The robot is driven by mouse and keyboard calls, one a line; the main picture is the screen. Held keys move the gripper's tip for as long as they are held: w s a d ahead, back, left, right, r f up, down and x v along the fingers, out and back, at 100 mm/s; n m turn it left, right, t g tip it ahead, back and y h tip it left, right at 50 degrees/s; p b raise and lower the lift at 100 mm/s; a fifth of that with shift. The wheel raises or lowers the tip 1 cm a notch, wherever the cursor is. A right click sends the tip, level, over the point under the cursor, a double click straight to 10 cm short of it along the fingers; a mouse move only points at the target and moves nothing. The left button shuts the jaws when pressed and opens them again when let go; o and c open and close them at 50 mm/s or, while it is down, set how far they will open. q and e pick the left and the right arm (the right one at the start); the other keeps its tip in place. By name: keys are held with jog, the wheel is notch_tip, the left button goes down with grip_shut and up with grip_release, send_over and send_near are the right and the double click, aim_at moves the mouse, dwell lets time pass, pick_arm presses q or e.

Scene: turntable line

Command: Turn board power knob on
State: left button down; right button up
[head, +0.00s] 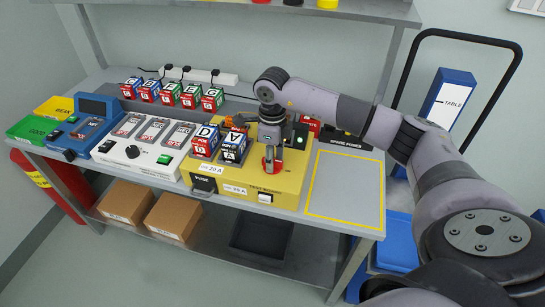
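The yellow test board (290,183) sits on the workbench, right of centre. My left gripper is not in view.
Two lettered cubes (233,147) stand on the board just left of my gripper. More lettered cubes (170,94) line the back. A white device (145,143) and a blue one (88,130) stand left. A yellow-outlined area (344,190) to the right is clear.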

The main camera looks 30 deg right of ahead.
notch_tip(320, 180, up, 12)
dwell(0.5)
dwell(0.4)
